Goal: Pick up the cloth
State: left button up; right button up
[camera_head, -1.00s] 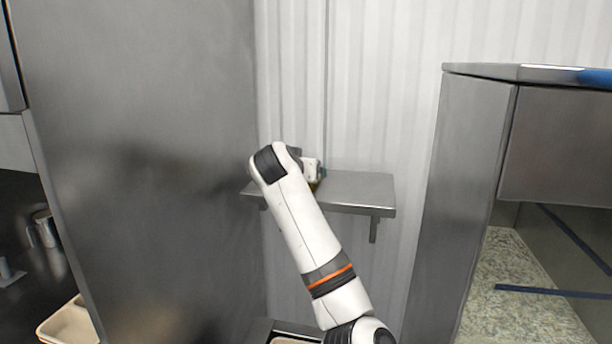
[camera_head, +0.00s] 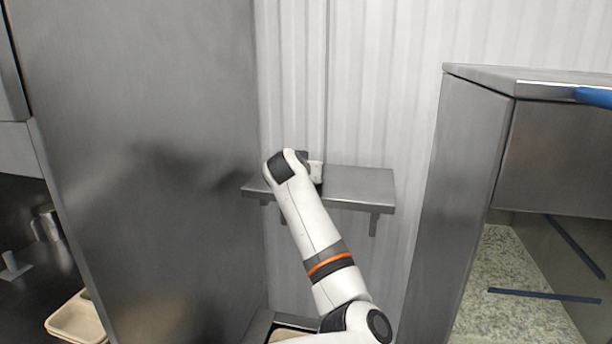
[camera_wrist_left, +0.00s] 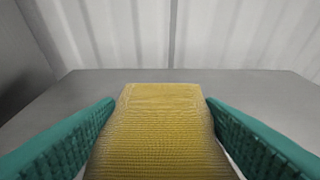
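The yellow ribbed cloth (camera_wrist_left: 160,130) lies between the two teal fingers of my left gripper (camera_wrist_left: 160,104) in the left wrist view. The fingers are apart, one on each side of the cloth, with narrow gaps showing beside it. The cloth extends from the near edge of the view towards the metal shelf (camera_wrist_left: 270,90). In the head view my left arm reaches up to the wall shelf (camera_head: 360,184); its wrist hides the gripper and the cloth there. My right gripper is in no view.
A tall metal panel (camera_head: 150,150) stands close to the left of the shelf. Behind the shelf is a corrugated white wall (camera_head: 380,80). The shelf's right part is clear.

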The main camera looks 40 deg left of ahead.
pick_arm(q)
jog(key=c, duration=0.3)
